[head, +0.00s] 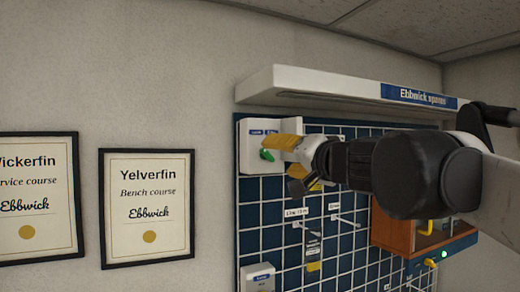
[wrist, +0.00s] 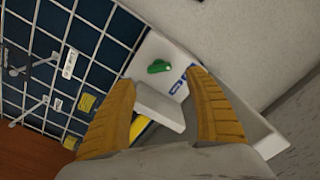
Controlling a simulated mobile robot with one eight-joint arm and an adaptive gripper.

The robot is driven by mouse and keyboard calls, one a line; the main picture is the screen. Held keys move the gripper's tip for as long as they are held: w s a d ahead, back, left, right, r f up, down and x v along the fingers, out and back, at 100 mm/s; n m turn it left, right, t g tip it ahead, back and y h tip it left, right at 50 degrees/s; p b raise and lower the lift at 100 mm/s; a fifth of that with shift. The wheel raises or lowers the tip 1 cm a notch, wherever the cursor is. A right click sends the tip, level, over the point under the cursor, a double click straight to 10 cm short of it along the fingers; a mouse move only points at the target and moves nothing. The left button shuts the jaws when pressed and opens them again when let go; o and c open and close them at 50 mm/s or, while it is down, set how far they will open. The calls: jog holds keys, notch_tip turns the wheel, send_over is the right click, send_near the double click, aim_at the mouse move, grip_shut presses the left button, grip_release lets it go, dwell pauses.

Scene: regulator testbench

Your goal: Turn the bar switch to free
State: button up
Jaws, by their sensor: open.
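The bar switch is a green bar (head: 267,155) on a white box (head: 249,150) at the upper left of the pegboard. In the wrist view the green bar (wrist: 159,67) lies on the white face beyond the fingertips, with small blue labels (wrist: 178,87) near it. The label words are too small to read. My gripper (head: 288,166) is in front of the box, its yellow fingers spread. In the wrist view the open fingers (wrist: 160,78) stand either side of the bar's direction, apparently apart from it. A pale block (wrist: 160,105) shows between them.
A white shelf (head: 340,88) marked "Ebbwick spares" juts out above the board. Hooks and tags (head: 297,212) and another white box (head: 258,278) are below. A wooden cabinet (head: 393,230) is at the right. Framed certificates (head: 148,205) hang on the left wall.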

aim_at(269, 156)
jog(key=p+x, duration=0.1)
jog(key=x, duration=0.6)
jog(key=shift+w+f, duration=0.1)
jog(key=shift+w, duration=0.25)
jog(key=shift+s, duration=0.1)
jog(key=c, duration=1.2)
